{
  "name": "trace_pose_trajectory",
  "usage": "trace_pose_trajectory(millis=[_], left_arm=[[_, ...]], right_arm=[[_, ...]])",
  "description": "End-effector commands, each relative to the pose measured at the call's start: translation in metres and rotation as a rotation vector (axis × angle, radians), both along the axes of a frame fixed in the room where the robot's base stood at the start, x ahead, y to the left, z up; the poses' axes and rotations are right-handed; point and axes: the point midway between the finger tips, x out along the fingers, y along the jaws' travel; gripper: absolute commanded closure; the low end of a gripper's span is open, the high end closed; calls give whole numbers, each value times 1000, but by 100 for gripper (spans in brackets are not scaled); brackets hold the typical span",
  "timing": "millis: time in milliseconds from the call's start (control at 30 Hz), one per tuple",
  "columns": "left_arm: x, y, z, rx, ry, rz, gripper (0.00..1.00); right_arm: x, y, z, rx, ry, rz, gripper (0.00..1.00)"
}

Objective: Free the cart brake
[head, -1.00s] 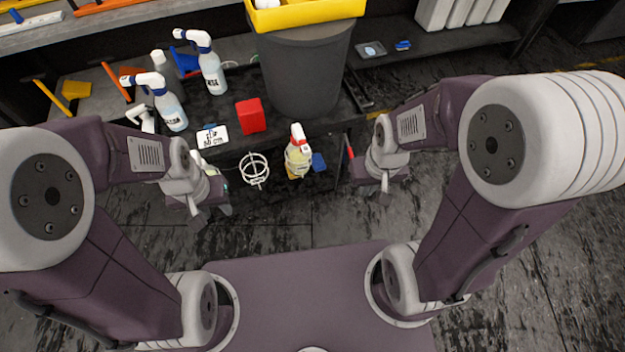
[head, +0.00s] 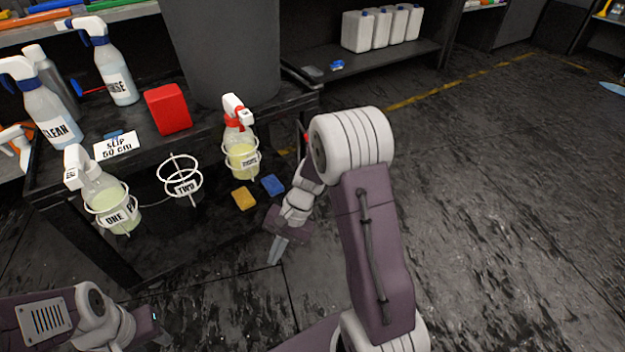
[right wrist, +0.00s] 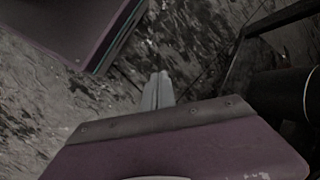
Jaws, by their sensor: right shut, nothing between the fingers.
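The black cart (head: 290,103) stands at the left of the head view, with white wire holders on its near side. A small red piece (head: 306,138) shows at its right end, partly behind my right arm; I cannot tell whether it is the brake. My right gripper (head: 277,250) is shut and empty, pointing down in front of the cart's right end, apart from it. Its closed fingers also show in the right wrist view (right wrist: 158,90), over the dark floor. My left gripper (head: 158,330) is low at the left, its fingers not clear.
Bottles stand in holders "ONE" (head: 112,205) and at the right (head: 242,158); holder "TWO" (head: 181,182) is empty. A grey bin (head: 225,50), a red block (head: 167,108) and spray bottles (head: 115,78) are on the cart. Floor (head: 500,200) at right is open.

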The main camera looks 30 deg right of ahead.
Motion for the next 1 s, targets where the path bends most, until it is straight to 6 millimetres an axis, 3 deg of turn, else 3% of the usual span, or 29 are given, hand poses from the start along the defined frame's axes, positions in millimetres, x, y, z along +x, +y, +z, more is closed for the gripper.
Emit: trace_pose_trajectory(millis=[33, 133, 233, 367, 467, 567, 700, 833, 1000], left_arm=[[1, 0, -8, 0, -2, 0, 64], [1, 0, -8, 0, -3, 0, 64], [1, 0, -7, 0, -3, 0, 64], [1, 0, -7, 0, -2, 0, 64], [1, 0, -7, 0, -2, 0, 64], [1, 0, -7, 0, -2, 0, 64], [1, 0, -7, 0, -2, 0, 64], [1, 0, -7, 0, -2, 0, 64], [1, 0, -7, 0, -2, 0, 64]], right_arm=[[20, 8, -16, 109, 49, -112, 100], [70, 20, -21, 357, 111, -332, 100], [125, 15, -22, 622, 126, -537, 100], [189, -24, -19, 978, 63, -773, 100], [220, -78, -19, 1247, -54, -924, 100], [226, -141, -20, 1486, -222, -1040, 100], [201, -213, -25, 1716, -473, -1130, 100], [175, -248, -29, 1822, -635, -1159, 100], [163, -260, -29, 1858, -703, -1164, 100]])
